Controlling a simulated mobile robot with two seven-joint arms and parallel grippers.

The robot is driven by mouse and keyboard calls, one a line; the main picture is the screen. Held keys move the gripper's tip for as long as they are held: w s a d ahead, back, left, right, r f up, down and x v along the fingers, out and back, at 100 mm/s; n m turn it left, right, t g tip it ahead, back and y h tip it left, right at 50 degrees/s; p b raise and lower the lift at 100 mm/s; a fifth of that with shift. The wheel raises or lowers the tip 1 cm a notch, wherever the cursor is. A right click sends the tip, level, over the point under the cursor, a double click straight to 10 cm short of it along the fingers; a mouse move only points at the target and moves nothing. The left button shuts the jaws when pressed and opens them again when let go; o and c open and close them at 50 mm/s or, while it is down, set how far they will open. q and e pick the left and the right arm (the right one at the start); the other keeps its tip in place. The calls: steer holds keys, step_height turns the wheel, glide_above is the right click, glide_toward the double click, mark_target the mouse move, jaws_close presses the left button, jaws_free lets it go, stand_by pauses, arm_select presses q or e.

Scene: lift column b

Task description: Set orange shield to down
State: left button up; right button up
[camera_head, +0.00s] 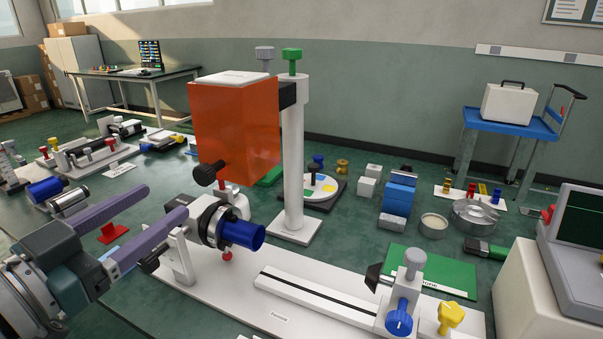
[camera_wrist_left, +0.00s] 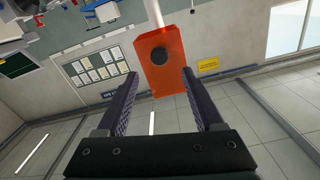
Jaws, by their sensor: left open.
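The orange shield (camera_head: 235,125) is a box-like cover held up on the white column (camera_head: 292,165), above the white base plate (camera_head: 215,283). A black knob (camera_head: 208,173) sticks out from its lower front. My left gripper (camera_head: 168,202) is open and empty, lower and to the left of the knob, its purple fingers pointing toward the column. In the left wrist view the shield (camera_wrist_left: 166,80) and its round black knob (camera_wrist_left: 160,57) lie ahead of the open fingers, apart from them. My right gripper is not in view.
Below the shield stands a chuck with a blue-ended part (camera_head: 243,235). A slide with a blue knob (camera_head: 399,320) and a yellow knob (camera_head: 450,318) lies to the right. Blue blocks (camera_head: 398,195), metal bowls (camera_head: 474,216) and a grey monitor (camera_head: 575,250) are further right.

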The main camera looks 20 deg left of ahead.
mark_target(200, 177)
arm_select(q)
steer(key=w, duration=0.6)
steer(key=w+d, duration=0.1)
steer(key=w, duration=0.2)
steer(key=shift+w, duration=0.25)
steer(key=shift+a, duration=0.1)
jaws_close()
stand_by(1.0)
